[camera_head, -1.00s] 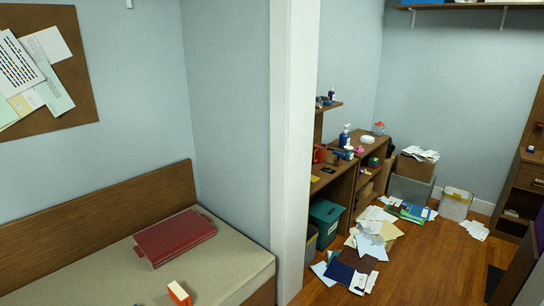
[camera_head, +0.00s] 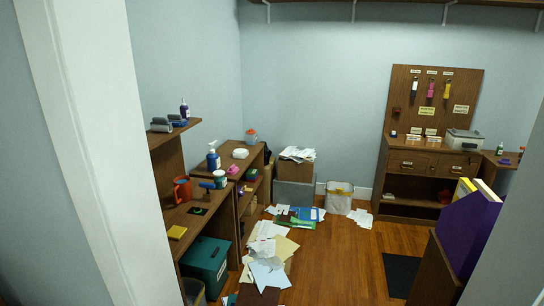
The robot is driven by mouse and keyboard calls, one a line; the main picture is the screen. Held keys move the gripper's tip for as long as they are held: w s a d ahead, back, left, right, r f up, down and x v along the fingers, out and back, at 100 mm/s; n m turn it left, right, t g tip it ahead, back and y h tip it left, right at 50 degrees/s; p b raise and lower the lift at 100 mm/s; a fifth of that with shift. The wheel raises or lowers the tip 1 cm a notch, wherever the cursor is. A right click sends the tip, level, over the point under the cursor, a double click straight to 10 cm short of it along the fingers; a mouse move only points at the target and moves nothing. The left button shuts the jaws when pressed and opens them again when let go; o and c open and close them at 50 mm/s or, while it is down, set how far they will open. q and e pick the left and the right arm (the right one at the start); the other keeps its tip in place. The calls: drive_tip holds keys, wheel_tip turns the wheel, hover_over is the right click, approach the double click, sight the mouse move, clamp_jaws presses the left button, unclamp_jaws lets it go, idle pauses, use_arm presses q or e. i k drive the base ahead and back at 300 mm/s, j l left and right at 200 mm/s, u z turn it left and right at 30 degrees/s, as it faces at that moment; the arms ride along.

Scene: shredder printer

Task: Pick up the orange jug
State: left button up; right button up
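An orange-red jug (camera_head: 182,190) stands upright on the wooden desk (camera_head: 186,218) at the left, just beyond the white wall edge. Neither of my grippers is in view.
A white wall edge (camera_head: 85,150) stands at the near left. Papers (camera_head: 268,265) litter the floor beside the desk. The wooden floor (camera_head: 345,255) is clear in the middle. A purple file holder (camera_head: 465,235) is at the near right. A blue pump bottle (camera_head: 213,158) stands behind the jug.

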sight(182, 192)
drive_tip(key=i+l+u, duration=0.15)
drive_tip(key=i, duration=1.95)
